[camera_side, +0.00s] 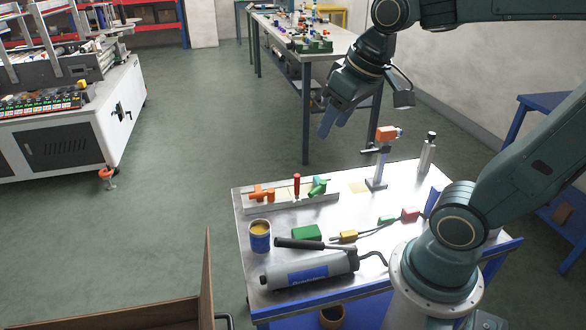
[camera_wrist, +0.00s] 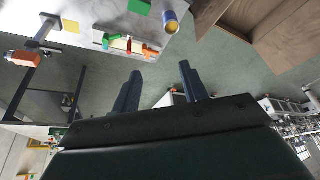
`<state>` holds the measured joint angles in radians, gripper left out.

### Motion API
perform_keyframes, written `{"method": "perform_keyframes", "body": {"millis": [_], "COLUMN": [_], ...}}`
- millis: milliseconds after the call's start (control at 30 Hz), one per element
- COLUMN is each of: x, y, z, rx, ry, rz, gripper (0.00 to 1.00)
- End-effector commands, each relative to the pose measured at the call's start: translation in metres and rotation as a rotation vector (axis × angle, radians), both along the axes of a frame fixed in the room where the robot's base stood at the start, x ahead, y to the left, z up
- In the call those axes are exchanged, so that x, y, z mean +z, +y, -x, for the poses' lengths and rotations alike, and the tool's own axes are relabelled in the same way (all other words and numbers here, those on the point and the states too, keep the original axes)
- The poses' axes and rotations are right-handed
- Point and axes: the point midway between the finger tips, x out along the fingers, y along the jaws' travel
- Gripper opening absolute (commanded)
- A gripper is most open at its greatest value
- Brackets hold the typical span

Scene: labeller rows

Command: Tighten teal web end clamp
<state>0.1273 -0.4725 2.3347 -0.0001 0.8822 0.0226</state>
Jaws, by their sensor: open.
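A green-teal clamp (camera_side: 318,187) sits at the right end of a pale metal rail (camera_side: 290,203) on the workbench. It also shows in the wrist view (camera_wrist: 108,41), at the top left. A red upright handle (camera_side: 297,184) stands beside it, and an orange clamp (camera_side: 262,193) sits toward the rail's left end. My gripper (camera_side: 332,121) is above and behind the bench, well clear of the clamp. Its two dark blue fingers are apart with nothing between them, as the wrist view (camera_wrist: 160,71) also shows.
An orange-headed post (camera_side: 376,168) and a bottle (camera_side: 428,153) stand at the bench's back right. The air around my gripper is free.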

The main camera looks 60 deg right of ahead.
Motion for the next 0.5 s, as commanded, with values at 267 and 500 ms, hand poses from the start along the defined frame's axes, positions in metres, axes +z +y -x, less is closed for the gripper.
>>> {"method": "perform_keyframes", "body": {"millis": [267,500], "x": [-0.011,-0.031], "y": [-0.038,-0.077], "z": [-0.051,-0.090], "rx": [-0.120,-0.219], "ry": [0.076,0.135], "rz": [-0.020,-0.041], "gripper": [0.44,0.44]}}
